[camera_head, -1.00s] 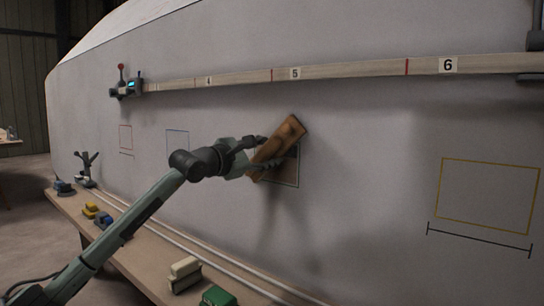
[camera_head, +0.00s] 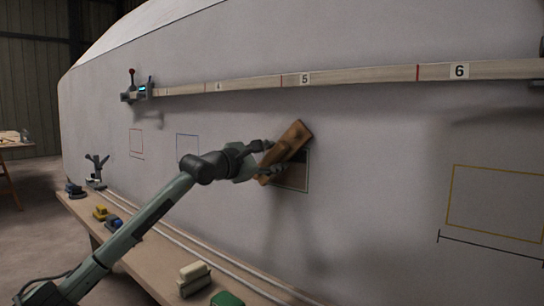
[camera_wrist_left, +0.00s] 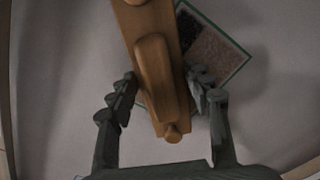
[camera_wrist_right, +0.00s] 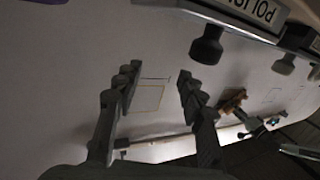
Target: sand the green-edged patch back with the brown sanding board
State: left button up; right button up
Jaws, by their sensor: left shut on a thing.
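The brown sanding board (camera_head: 284,157) is tilted in front of the hull and overlaps the upper left of the green-edged patch (camera_head: 296,175). My left gripper (camera_head: 266,159) is shut on the board. In the left wrist view the board's handle (camera_wrist_left: 153,75) lies between the fingers. The patch also shows there (camera_wrist_left: 218,55), dark and brownish grainy inside a green line, partly hidden behind the board. I cannot tell whether the board touches the hull. My right gripper (camera_wrist_right: 157,85) is open and empty, seen only in its own wrist view.
A numbered batten (camera_head: 350,76) crosses the hull above. A yellow outline (camera_head: 495,203) is at right; red (camera_head: 136,143) and blue (camera_head: 187,147) outlines are at left. Several blocks and tools lie on the bench (camera_head: 150,260) below. A tool labelled POLISH (camera_wrist_right: 250,12) hangs near my right gripper.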

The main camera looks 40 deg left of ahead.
aim_at(309, 158)
pick_arm(q)
jog(key=shift+w+r+p, duration=0.1)
jog(key=shift+w+p, duration=0.2)
jog(key=shift+w, duration=0.2)
pick_arm(e)
jog(key=shift+r, duration=0.4)
pick_arm(q)
jog(key=shift+d, duration=0.1)
